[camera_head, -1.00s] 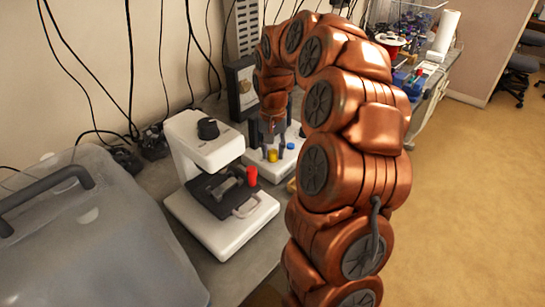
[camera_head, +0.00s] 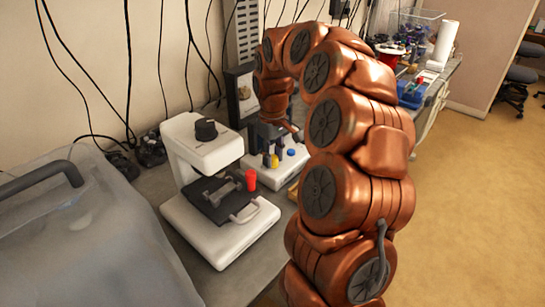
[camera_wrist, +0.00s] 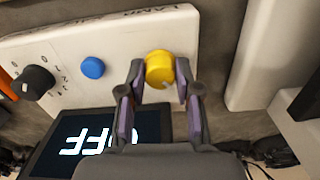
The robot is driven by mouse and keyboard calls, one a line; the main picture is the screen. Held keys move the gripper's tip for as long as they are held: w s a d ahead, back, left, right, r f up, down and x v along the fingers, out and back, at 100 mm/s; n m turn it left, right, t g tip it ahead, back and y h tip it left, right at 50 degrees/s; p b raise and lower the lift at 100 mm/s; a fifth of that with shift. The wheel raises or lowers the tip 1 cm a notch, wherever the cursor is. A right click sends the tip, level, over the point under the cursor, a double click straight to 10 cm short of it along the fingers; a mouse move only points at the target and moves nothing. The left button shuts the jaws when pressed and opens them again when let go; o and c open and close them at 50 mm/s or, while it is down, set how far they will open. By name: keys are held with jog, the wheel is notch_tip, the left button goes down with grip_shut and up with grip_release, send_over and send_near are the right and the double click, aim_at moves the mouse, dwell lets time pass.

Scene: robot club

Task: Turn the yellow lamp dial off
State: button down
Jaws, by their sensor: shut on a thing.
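The yellow lamp dial (camera_wrist: 160,66) sits on the white lamp panel (camera_wrist: 62,48). It also shows in the head view (camera_head: 272,161), low between my fingers. My gripper (camera_wrist: 158,74) has one finger on each side of the dial and is shut on it. A white mark shows on the dial's lower edge. A dark display (camera_wrist: 98,140) in the wrist view reads "OFF" upside down. In the head view my gripper (camera_head: 273,148) points down at the panel, and my arm hides part of it.
A blue knob (camera_wrist: 92,68) and a black knob (camera_wrist: 34,82) share the panel. Cables hang along the wall.

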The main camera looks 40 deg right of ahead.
aim_at(273, 157)
jog(key=shift+n, duration=0.5)
jog(key=c, duration=0.8)
grip_release()
notch_tip(273, 157, up, 12)
dwell(0.8)
